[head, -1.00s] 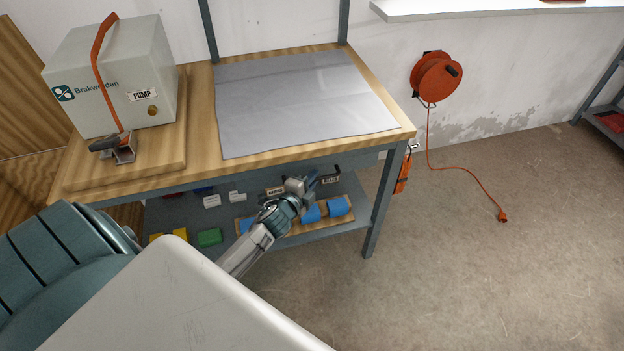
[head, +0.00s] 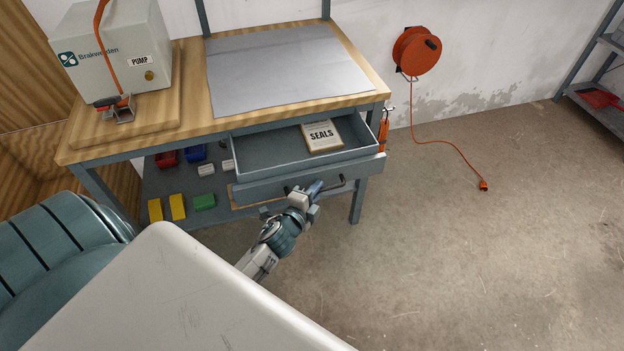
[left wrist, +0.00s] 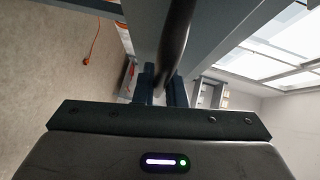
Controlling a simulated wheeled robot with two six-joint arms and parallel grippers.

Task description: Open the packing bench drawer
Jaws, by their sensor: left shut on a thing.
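The packing bench drawer (head: 270,155) is pulled out from under the wooden bench top and stands open. A flat box labelled SEALS (head: 321,136) lies inside it, toward the right. My left gripper (head: 314,189) is at the drawer's front, shut on the dark bar handle (head: 338,186). In the left wrist view the handle (left wrist: 176,40) runs between the two dark fingers (left wrist: 161,84). My right gripper is not in view.
The bench (head: 120,143) carries a PUMP case (head: 110,60) on a board and a grey mat (head: 285,68). Yellow, green, red and blue bins (head: 178,206) stand on the lower shelf. An orange cable (head: 446,144) hangs from a wall reel (head: 416,51).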

